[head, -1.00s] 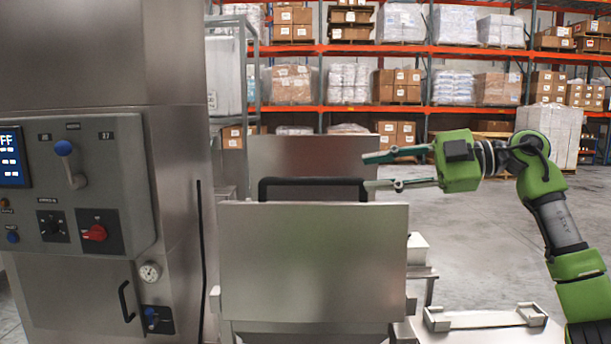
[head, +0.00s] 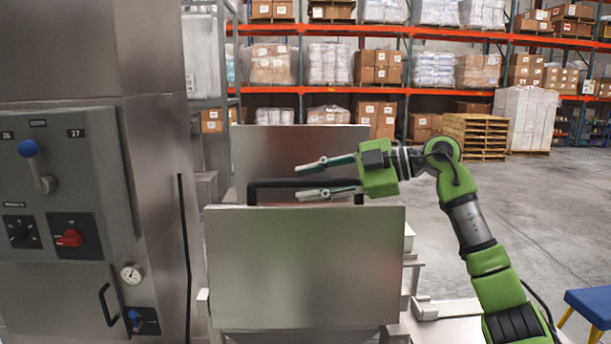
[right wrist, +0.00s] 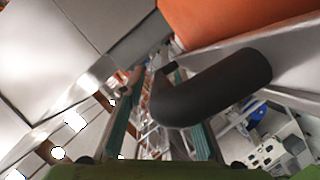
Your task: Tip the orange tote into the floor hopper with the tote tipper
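An orange surface (right wrist: 235,20), likely the orange tote, fills the upper right of the right wrist view; the tote does not show in the head view. The tipper shows a broad steel panel (head: 305,265) with a black bar handle (head: 270,184) above its top edge. My right gripper (head: 297,182) is open at this handle, one finger above the bar's level and one below. In the right wrist view the bent black bar (right wrist: 215,88) lies close before the fingers; contact cannot be told. I cannot identify the floor hopper. My left gripper is not in view.
A steel cabinet at left carries a grey control box (head: 75,185) with a blue-knobbed lever (head: 28,150) and red switch (head: 69,238). A blue stool (head: 590,305) stands at lower right. Pallet racks (head: 400,90) and stacked pallets (head: 475,135) stand behind. Floor at right is open.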

